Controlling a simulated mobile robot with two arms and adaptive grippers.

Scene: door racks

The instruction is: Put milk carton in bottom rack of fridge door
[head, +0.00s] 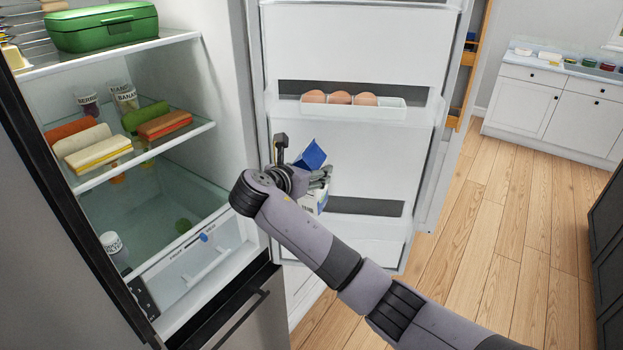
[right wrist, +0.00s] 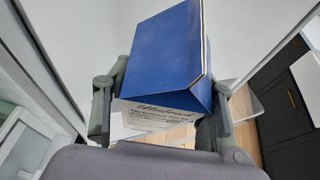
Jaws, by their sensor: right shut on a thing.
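The milk carton, blue on top and white below with dark print, shows in the right wrist view (right wrist: 165,50) and partly in the head view (head: 311,155). My right gripper (head: 300,178) is shut on it, with one finger on each side in the right wrist view (right wrist: 160,105). The carton is held tilted in front of the open fridge door (head: 350,150). The bottom rack (head: 365,228) of the door is below and to the right of the gripper; my arm and the carton hide part of it. My left gripper is not in view.
A door rack above holds several eggs (head: 340,98). Fridge shelves at left hold a green box (head: 100,27), sandwiches (head: 98,155) and jars (head: 125,97). The door's side edge (head: 440,150) borders open wooden floor (head: 510,220). White cabinets (head: 550,105) stand at the back right.

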